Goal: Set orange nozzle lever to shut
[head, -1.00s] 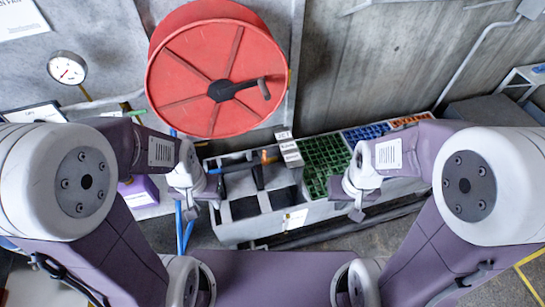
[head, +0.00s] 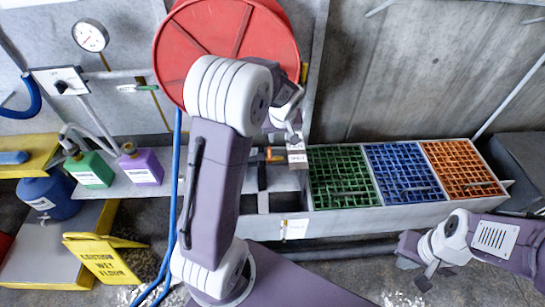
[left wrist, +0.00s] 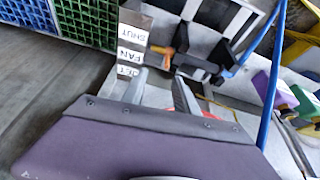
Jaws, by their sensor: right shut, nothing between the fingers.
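The orange nozzle lever (head: 276,155) is on a black nozzle at the left of the label card (head: 297,160), partly hidden by my left arm. In the left wrist view the lever (left wrist: 161,51) points toward the card (left wrist: 131,52), which reads SHUT, FAN and JET. Its tip is near FAN and SHUT; I cannot tell which it marks. My left gripper (head: 293,136) is above the card; in the left wrist view its two fingers (left wrist: 160,79) are apart and empty, near the lever but not visibly touching it. My right gripper (head: 425,276) is shut and empty, low at the right.
The red hose reel (head: 225,45) stands behind my left arm. Green (head: 340,178), blue (head: 404,174) and orange (head: 462,168) grates lie right of the card. A blue hose (head: 175,190) hangs at the left, near green and purple bottles (head: 141,164).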

